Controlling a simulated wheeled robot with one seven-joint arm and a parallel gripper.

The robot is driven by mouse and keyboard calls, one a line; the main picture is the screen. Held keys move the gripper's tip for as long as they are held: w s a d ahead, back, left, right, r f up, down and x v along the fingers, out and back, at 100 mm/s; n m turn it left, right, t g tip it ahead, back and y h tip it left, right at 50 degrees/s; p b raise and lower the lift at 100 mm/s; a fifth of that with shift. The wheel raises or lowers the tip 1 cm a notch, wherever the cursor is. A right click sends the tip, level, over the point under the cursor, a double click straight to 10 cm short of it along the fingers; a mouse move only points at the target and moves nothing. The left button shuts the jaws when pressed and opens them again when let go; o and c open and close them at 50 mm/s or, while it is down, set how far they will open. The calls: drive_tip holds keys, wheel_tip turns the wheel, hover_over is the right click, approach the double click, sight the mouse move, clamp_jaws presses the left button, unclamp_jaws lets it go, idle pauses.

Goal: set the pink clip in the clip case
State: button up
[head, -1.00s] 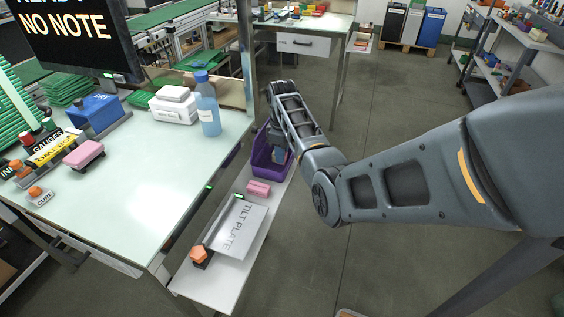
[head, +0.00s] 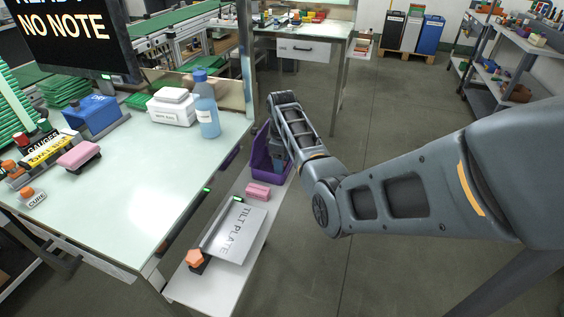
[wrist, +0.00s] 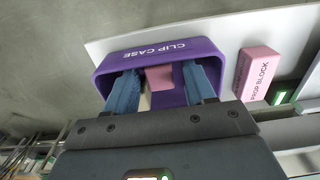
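The purple clip case (head: 262,166) stands at the far end of the low white shelf in the head view. Its lettered rim faces the wrist camera (wrist: 112,62). My gripper (wrist: 160,70) reaches into the case, its two blue fingers spread apart. A pink piece, which looks like the pink clip (wrist: 160,79), shows between the fingers inside the case. Gaps show on both sides of it, and its lower part is hard to make out. In the head view, my gripper (head: 279,160) is partly hidden by the arm and the case wall, and the clip is not visible.
A pink prop block (head: 258,191) lies beside the case, also in the wrist view (wrist: 257,72). A tilt plate (head: 238,232) lies nearer on the shelf. The workbench (head: 150,190) with a blue bottle (head: 206,108) stands left. Open floor lies right.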

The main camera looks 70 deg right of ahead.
wheel_tip(320, 180, up, 12)
drive_tip(key=shift+r, duration=0.2)
idle(0.5)
